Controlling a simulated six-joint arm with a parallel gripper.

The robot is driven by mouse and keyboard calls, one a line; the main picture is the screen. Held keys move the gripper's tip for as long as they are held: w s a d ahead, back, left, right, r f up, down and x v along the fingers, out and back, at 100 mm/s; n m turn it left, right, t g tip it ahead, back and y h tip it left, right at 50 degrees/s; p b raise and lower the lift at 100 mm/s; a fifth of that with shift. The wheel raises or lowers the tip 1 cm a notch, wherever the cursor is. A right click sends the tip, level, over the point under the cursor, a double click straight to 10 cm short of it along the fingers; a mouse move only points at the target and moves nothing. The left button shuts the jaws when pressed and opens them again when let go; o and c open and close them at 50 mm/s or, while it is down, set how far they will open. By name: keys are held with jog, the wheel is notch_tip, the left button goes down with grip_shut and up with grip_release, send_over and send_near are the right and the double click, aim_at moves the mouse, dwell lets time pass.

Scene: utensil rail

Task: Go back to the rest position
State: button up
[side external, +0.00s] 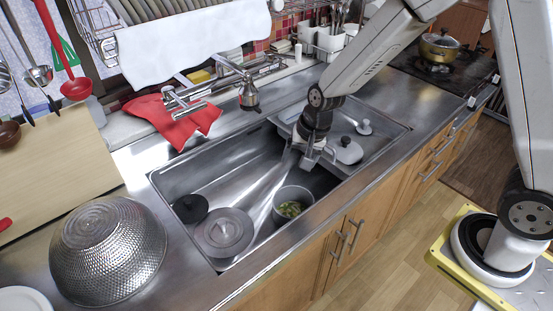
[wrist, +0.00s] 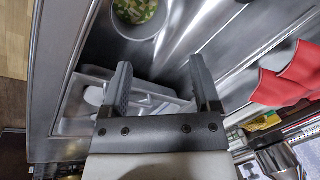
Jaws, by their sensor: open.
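My gripper (side external: 312,160) hangs low over the right part of the steel sink (side external: 165,180), pointing down. In the wrist view its two dark fingers (wrist: 160,66) stand apart with nothing held between them. A small pot (side external: 292,204) with green contents stands in the sink, in front of and slightly left of my gripper; it also shows at the top of the wrist view (wrist: 138,13). A grey lid with a dark knob (side external: 345,151) lies just right of my gripper. On the far left hang a red ladle (side external: 76,88), steel ladles (side external: 39,76) and a green turner (side external: 68,52).
A faucet (side external: 249,97) rises behind the sink, below a dish rack with a white towel (side external: 190,42). A red cloth (side external: 172,117) lies behind the sink. A lidded pot (side external: 222,233) stands at its left; a large steel colander (side external: 108,250) sits on the counter.

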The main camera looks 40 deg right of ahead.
jog(key=s+d+r+n, duration=0.2)
jog(key=s+d+n, duration=0.1)
jog(key=s, duration=0.3)
jog(key=s+d+r+n+h, duration=0.1)
jog(key=s+d+r+n, duration=0.1)
jog(key=s+n, duration=0.3)
jog(key=shift+s+d+r+n, duration=0.2)
jog(key=shift+s+d+n, duration=0.25)
jog(key=shift+s, duration=0.35)
